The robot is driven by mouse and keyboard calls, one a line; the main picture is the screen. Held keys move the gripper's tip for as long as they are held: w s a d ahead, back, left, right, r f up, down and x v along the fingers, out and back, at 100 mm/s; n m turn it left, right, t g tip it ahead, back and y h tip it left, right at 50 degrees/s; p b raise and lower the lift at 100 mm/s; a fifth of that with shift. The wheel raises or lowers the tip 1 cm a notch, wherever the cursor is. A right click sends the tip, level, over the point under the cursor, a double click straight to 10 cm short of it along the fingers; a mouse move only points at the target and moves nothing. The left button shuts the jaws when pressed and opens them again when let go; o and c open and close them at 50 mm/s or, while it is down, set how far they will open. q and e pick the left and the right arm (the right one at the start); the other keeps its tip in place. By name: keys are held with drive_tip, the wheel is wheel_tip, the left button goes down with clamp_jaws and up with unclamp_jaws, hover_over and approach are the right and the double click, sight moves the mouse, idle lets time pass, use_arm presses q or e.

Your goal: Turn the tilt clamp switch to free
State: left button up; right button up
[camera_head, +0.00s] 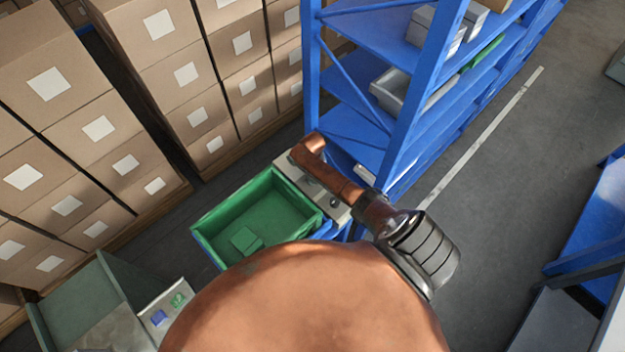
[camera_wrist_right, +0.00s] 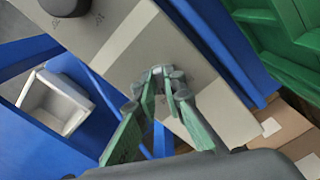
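The grey control panel (camera_head: 331,196) stands beside the green bin in the head view, partly hidden under my copper right arm. In the right wrist view the panel (camera_wrist_right: 125,40) fills the upper middle and carries a black round knob (camera_wrist_right: 65,4) with small markings, cut off by the top edge. My right gripper (camera_wrist_right: 165,78) has its fingers converging with the tips close together, over the panel face. My left gripper is not in view.
The green bin (camera_head: 208,226) holds a small green block (camera_head: 246,239). A blue shelf rack (camera_head: 400,135) stands behind the panel. Stacked cartons (camera_head: 105,100) fill the left. Open grey floor (camera_head: 480,215) lies right. A white tray (camera_wrist_right: 55,104) shows in the wrist view.

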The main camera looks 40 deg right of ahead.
clamp_jaws()
drive_tip(key=shift+n, duration=0.3)
drive_tip(key=shift+n+p, duration=0.65)
drive_tip(key=shift+n, duration=0.25)
drive_tip(key=n, duration=0.2)
drive_tip(key=shift+d+n+p, duration=0.1)
drive_tip(key=shift+n+p, duration=0.3)
drive_tip(key=n, duration=0.3)
drive_tip(key=shift+d+n, duration=0.1)
drive_tip(key=shift+n, duration=1.7)
